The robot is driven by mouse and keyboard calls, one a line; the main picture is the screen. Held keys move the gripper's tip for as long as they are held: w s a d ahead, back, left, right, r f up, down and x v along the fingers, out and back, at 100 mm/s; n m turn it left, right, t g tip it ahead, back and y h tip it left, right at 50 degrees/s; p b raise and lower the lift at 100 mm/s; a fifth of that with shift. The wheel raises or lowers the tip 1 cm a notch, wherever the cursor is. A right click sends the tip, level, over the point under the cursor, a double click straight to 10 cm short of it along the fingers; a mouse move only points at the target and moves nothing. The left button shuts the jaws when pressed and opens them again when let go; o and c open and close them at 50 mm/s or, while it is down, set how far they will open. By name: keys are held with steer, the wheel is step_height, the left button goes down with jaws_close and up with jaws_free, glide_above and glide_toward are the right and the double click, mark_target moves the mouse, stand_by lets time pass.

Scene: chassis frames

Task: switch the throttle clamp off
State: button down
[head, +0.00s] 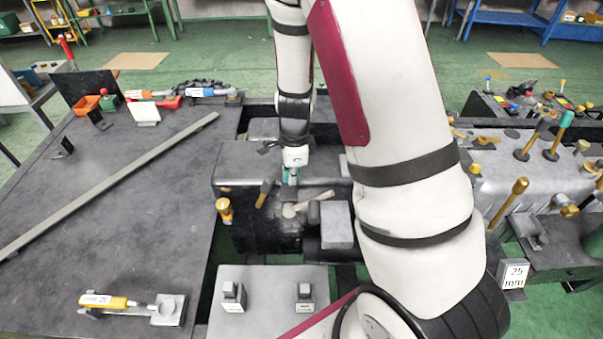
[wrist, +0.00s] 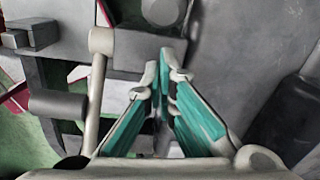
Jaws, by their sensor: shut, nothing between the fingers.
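My gripper (head: 290,184) is shut and empty, pointing down over the dark machine block in the middle of the head view. In the wrist view its teal-padded fingers (wrist: 165,68) meet at the tips. A pale lever (head: 309,203) lies just right of and below the fingertips in the head view. A pale rod with a rounded end (wrist: 97,90) stands left of the fingers in the wrist view, apart from them. A short brown-handled lever (head: 265,193) is just left of my gripper. No label shows which part is the throttle clamp. My arm hides much of the right side.
A brass knob (head: 224,208) stands left of the block, and a grey box (head: 337,224) right of the pale lever. A plate with two small switches (head: 232,296) is in front. Several tall levers (head: 510,202) stand at right. The left bench (head: 120,225) has free room.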

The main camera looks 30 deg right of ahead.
mark_target(271, 177)
steer(key=shift+w+a+r, duration=0.2)
steer(key=shift+a+r, duration=0.05)
steer(key=shift+a, duration=0.4)
steer(key=shift+a, duration=0.1)
steer(key=shift+w+a+r+g+h+p, duration=0.3)
steer(key=shift+a+r+h+p, duration=0.05)
steer(key=shift+a+h+p, duration=0.1)
steer(key=shift+w+a+r+h, duration=0.35)
steer(key=shift+a+h, duration=0.2)
steer(key=shift+a, duration=0.1)
steer(key=shift+w+a+r+g+h, duration=0.2)
steer(key=shift+w+a+g+h, duration=0.15)
steer(key=shift+a, duration=0.15)
steer(key=shift+w+a+r+g+h, duration=0.2)
steer(key=shift+w+a+g+h, duration=0.15)
steer(key=shift+a, duration=0.1)
steer(key=w+a+g+h+b, duration=0.2)
steer(key=w+a+h, duration=0.1)
steer(key=a, duration=0.3)
steer(key=shift+w+r, duration=0.15)
steer(key=shift+a+b, duration=0.15)
steer(key=shift+b, duration=0.15)
